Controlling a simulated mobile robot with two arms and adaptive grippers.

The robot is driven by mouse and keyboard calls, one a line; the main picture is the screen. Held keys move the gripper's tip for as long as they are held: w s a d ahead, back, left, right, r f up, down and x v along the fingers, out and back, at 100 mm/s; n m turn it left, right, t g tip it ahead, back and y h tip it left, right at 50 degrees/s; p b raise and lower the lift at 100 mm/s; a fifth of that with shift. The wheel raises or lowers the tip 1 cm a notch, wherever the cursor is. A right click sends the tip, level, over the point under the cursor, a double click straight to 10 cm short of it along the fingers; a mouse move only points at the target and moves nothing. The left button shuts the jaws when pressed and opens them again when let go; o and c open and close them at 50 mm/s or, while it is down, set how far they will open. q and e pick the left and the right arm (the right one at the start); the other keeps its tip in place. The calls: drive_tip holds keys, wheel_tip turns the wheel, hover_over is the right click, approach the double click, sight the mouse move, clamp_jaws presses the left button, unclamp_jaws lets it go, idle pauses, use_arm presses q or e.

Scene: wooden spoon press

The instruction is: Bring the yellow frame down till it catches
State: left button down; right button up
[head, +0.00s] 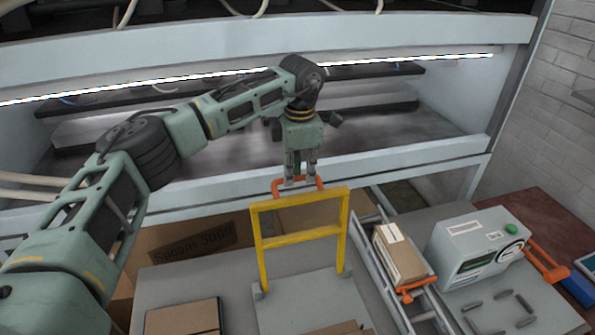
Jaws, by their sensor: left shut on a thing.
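The yellow frame (299,236) stands upright on a grey plate (290,304), hinged near the plate's middle edges. An orange handle (320,184) sits on its top bar. My left gripper (300,182) comes down from above and is shut on the orange handle. Its fingers hide part of the handle. My right gripper is not in view.
A machine with a green button (511,229) and an orange lever (547,262) stands at right. A cardboard box (399,257) lies on a rail beside the plate. Another box (183,318) lies at front left. A white press housing (420,165) rises behind.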

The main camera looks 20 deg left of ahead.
use_arm(q)
drive_tip(key=s+d+f+t+b, duration=0.1)
drive_tip(key=s+d+b, duration=0.9)
drive_tip(key=s, duration=0.6)
drive_tip(key=shift+s+d+y, duration=0.2)
drive_tip(key=shift+d+y, duration=0.2)
drive_tip(key=shift+d, duration=0.8)
drive_tip(key=c, duration=1.8)
unclamp_jaws()
wheel_tip(320, 180, up, 12)
drive_tip(key=s+d, duration=0.1)
drive_tip(key=shift+s+d, duration=0.15)
drive_tip(key=shift+s, duration=0.2)
drive_tip(key=shift+f, duration=0.15)
drive_tip(key=shift+c, duration=0.3)
